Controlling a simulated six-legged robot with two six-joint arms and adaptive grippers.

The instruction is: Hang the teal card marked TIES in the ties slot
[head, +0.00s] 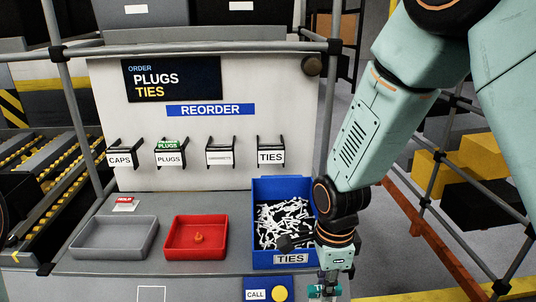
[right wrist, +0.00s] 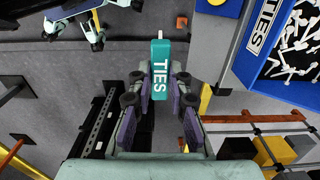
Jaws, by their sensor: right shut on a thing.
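The teal card marked TIES (right wrist: 160,68) is upright between the fingertips of my right gripper (right wrist: 158,95), which is shut on it. In the head view, my right gripper (head: 329,276) is low at the right, beside the blue bin's front corner, and only a bit of the teal card (head: 318,291) shows. The ties slot (head: 271,151), a black bracket labelled TIES, is at the right end of the row on the white board. No card shows in it. What looks like my left gripper (right wrist: 92,28) shows partly in the right wrist view; its jaws are unclear.
A blue bin (head: 283,187) of white ties stands below the ties slot. A red tray (head: 196,219) and a grey tray (head: 115,219) are left of it. A green card (head: 170,143) hangs in the PLUGS slot. A metal rail (head: 180,49) crosses before the board.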

